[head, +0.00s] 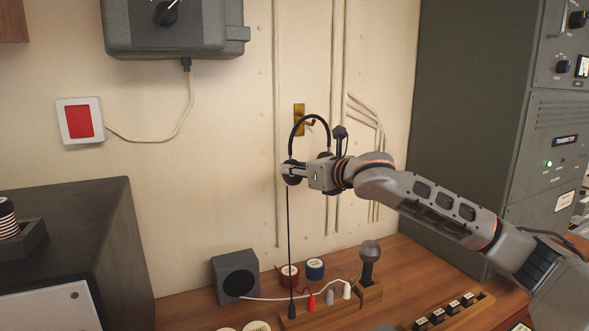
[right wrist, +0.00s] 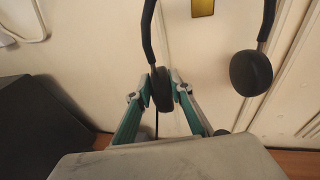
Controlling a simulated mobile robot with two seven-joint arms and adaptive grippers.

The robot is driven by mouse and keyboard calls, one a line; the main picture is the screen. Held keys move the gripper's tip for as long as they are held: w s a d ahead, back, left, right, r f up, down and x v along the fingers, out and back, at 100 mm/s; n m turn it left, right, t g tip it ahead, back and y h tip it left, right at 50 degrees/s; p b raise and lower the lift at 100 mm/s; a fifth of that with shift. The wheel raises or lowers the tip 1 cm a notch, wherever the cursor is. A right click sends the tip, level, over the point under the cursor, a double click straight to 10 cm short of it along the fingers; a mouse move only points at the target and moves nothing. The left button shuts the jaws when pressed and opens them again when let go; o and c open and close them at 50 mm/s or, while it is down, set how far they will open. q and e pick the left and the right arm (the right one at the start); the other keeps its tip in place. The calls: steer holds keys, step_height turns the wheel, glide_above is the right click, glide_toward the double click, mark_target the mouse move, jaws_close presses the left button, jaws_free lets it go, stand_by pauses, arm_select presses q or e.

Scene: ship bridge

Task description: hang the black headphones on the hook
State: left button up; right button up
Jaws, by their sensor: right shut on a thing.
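The black headphones (head: 297,125) are in the air in front of the wall in the head view, with the band arched at the top. My right gripper (head: 287,169) is shut on their left earcup, which shows between the fingertips (right wrist: 162,90) in the right wrist view. The other earcup (right wrist: 251,73) hangs free on the right. The brass hook (head: 299,117) is on the wall behind the band; its plate (right wrist: 203,7) shows at the top of the right wrist view. The band appears level with the hook, but I cannot tell whether they touch. My left gripper is not in view.
A wooden desk (head: 215,313) below holds a small speaker (head: 235,277), red and blue tape rolls, a block with coloured plugs and a dark handheld microphone (head: 370,262). Pipes run up the wall beside the hook. A tall grey cabinet (head: 470,130) stands at right.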

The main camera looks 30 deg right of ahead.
steer(key=shift+w+f, duration=0.45)
steer(key=shift+w, duration=0.2)
stand_by(1.5)
stand_by(0.6)
steer(key=o, duration=1)
steer(key=shift+s, duration=0.1)
steer(key=shift+s+a, duration=0.2)
steer(key=shift+s, duration=4.25)
